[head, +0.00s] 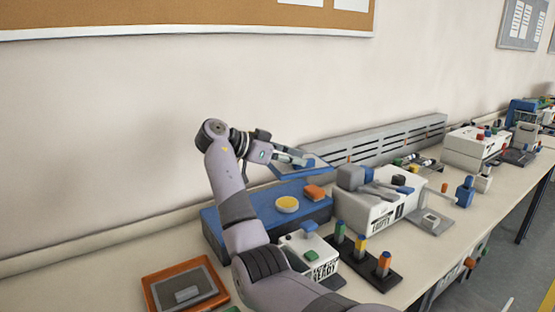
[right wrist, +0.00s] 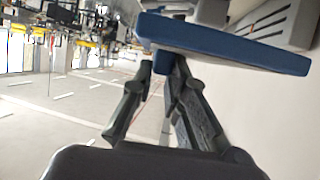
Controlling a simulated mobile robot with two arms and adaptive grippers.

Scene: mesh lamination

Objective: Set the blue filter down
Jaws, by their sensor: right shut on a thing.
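The blue filter (head: 314,169) is a flat blue-edged panel with a greyish face. It is held tilted above the back of a blue platform (head: 262,203) on the bench. In the right wrist view the blue filter (right wrist: 225,46) is a blue slab across the top, at the fingertips. My right gripper (head: 293,160) is shut on the filter's near left edge; its fingers (right wrist: 166,68) also show in the right wrist view. A gap between filter and platform seems to show, but its height is unclear. My left gripper is in neither view.
A yellow disc (head: 287,203) and an orange block (head: 314,192) sit on the platform. An orange-framed tray (head: 153,289) lies at front left. A white device (head: 380,214), a small white box (head: 322,266) and a peg rack (head: 372,270) stand to the right. A grey slotted rail (head: 400,139) runs behind.

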